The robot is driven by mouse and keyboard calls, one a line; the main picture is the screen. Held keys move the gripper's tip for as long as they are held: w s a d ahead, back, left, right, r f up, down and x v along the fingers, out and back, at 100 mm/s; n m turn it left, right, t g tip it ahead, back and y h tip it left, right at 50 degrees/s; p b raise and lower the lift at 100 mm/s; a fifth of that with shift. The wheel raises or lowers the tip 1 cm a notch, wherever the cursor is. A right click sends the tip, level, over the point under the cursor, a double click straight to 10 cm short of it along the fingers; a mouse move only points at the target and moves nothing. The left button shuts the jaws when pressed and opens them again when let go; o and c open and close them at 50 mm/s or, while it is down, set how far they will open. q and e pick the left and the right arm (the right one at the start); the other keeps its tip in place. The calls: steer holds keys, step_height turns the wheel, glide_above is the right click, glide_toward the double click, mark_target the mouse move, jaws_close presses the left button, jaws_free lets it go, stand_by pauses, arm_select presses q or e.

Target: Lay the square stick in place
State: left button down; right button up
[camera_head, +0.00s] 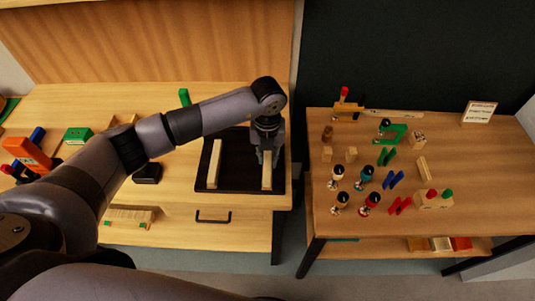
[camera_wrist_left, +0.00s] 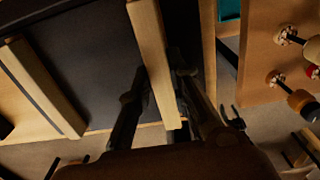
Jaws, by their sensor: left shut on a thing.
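A pale square stick (camera_head: 267,176) is under my left gripper (camera_head: 267,152), at the right side of a dark mat (camera_head: 240,178) on the left bench. In the left wrist view my left gripper (camera_wrist_left: 152,95) has a finger on each side of the stick (camera_wrist_left: 150,45) and is shut on it. I cannot tell whether the stick touches the mat. A second pale stick (camera_head: 214,165) lies on the mat's left part, roughly parallel; it also shows in the left wrist view (camera_wrist_left: 42,88). My right gripper is not in view.
A separate table (camera_head: 320,195) at the right, across a gap, holds several clamps, pegs and small blocks. A black block (camera_head: 148,173) lies left of the mat. A green box (camera_head: 78,135) and an orange tool (camera_head: 28,153) are farther left.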

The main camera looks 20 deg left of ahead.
arm_select(q)
steer(key=shift+f, duration=0.2)
steer(key=shift+f, duration=0.2)
steer(key=c, duration=1.5)
jaws_free()
steer(key=shift+r, duration=0.1)
